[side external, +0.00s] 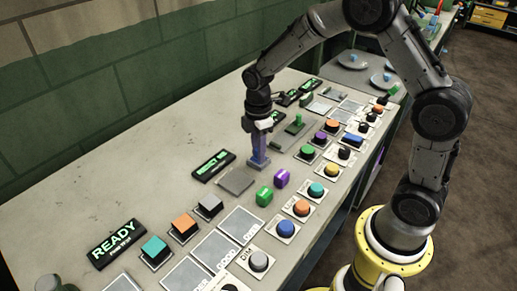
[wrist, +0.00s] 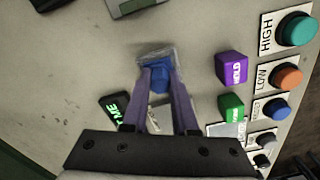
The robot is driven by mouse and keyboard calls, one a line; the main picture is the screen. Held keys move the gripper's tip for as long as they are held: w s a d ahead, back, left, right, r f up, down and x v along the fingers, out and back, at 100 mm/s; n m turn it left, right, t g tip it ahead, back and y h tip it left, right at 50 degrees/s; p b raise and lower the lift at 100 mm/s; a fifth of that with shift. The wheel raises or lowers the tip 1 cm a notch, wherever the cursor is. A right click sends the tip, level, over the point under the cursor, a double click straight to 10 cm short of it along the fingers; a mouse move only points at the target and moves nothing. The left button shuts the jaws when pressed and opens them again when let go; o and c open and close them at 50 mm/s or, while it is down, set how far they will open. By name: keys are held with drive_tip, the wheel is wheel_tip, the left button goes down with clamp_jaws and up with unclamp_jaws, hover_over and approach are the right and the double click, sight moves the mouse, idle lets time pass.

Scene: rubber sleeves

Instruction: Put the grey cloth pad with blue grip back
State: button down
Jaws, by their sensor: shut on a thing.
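My gripper (side external: 259,163) points down over the bench with its purple fingers shut on the blue grip. In the wrist view, my gripper (wrist: 160,82) has one finger on each side of the blue grip (wrist: 160,76). The grey cloth pad (wrist: 156,52) shows around and beyond the grip, at or just above the bench top; I cannot tell if it touches. In the side view the fingers mostly hide the pad and grip. A flat grey square (side external: 236,181) lies on the bench just nearer the camera, beside a dark display (side external: 214,165).
A purple block (side external: 281,178) and a green block (side external: 264,196) stand close to the right of my gripper. Rows of coloured buttons, such as a teal one (side external: 317,190), line the front edge. The bench's back left (side external: 120,170) is bare.

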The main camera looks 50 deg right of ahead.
drive_tip(key=c, duration=0.7)
unclamp_jaws()
wheel_tip(320, 180, up, 12)
drive_tip(key=s+r+m+t, duration=0.2)
drive_tip(key=s+r+m, duration=0.2)
drive_tip(key=s+r, duration=0.15)
drive_tip(key=shift+s+a+r+m+t, duration=0.15)
drive_tip(key=shift+s+m+t, duration=0.45)
drive_tip(key=shift+s+m, duration=1.7)
drive_tip(key=shift+s+a+f+m+t, duration=0.2)
drive_tip(key=shift+s+m+t, duration=0.55)
drive_tip(key=shift+s, duration=2.8)
drive_tip(key=shift+s+a+r+m+t, duration=0.25)
drive_tip(key=shift+s+m+t, duration=0.2)
drive_tip(key=shift+s+m, duration=1.9)
drive_tip(key=shift+s+n, duration=0.6)
